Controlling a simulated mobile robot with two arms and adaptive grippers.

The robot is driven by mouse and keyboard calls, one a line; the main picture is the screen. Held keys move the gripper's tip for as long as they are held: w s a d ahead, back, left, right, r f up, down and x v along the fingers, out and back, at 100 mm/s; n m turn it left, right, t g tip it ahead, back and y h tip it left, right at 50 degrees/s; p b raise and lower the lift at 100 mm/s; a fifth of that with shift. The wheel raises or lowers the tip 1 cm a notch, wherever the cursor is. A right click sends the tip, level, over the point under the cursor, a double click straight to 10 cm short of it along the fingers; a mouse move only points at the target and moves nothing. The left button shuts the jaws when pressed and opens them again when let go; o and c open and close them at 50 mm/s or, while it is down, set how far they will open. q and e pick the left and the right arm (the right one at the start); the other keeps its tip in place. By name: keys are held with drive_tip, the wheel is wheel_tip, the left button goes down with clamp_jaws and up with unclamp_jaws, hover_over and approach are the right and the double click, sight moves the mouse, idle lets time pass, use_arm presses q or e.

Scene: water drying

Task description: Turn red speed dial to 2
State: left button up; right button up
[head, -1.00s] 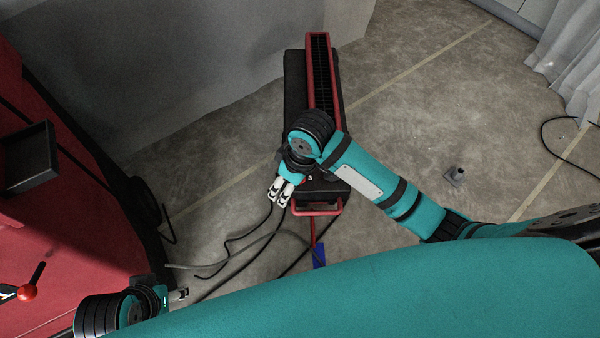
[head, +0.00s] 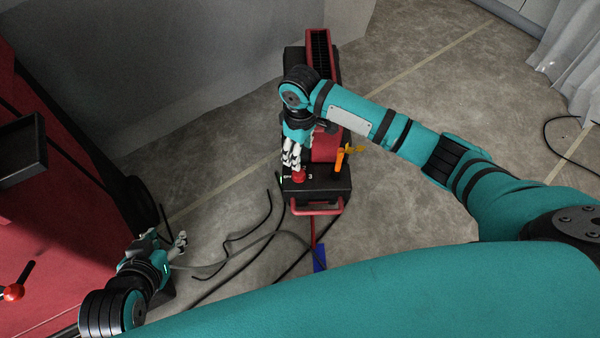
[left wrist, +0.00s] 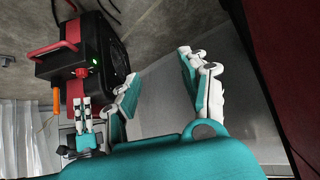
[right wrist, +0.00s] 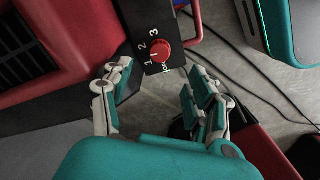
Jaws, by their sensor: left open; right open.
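The red speed dial (head: 299,176) sits on the black control panel of the red and black machine (head: 325,190). In the right wrist view the dial (right wrist: 160,50) has 1, 2 and 3 printed around its left and upper side; its setting is hard to read. My right gripper (head: 291,158) is open just above the dial in the head view. Its spread fingertips (right wrist: 158,78) have the dial ahead of the gap, apparently ungripped. My left gripper (head: 170,240) is open and empty, away from the machine at lower left. The dial (left wrist: 81,72) also shows in the left wrist view.
An orange-handled part (head: 339,160) stands on the panel right of the dial. A red handle bar (head: 316,208) is at the machine's near end. Dark cables (head: 235,245) lie on the floor. A red cabinet (head: 60,230) stands at left. Floor to the right is open.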

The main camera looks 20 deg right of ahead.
drive_tip(key=b, duration=0.2)
hover_over(300, 173)
wheel_tip(300, 173, down, 6)
drive_tip(key=shift+r, duration=0.1)
wheel_tip(300, 173, down, 4)
drive_tip(key=shift+f+b, duration=0.1)
drive_tip(key=shift+b, duration=0.7)
use_arm(q)
drive_tip(key=w+d+r+t+h, duration=0.1)
drive_tip(key=w+d+r+t, duration=0.1)
drive_tip(key=r+t, duration=0.3)
drive_tip(key=w+d+r+t+h, duration=0.2)
drive_tip(key=w+r+t, duration=0.3)
drive_tip(key=r, duration=0.5)
drive_tip(key=shift+w+m+t, duration=0.15)
drive_tip(key=shift+m+t, duration=0.15)
use_arm(e)
drive_tip(key=shift+f, duration=0.2)
use_arm(q)
drive_tip(key=shift+d, duration=0.1)
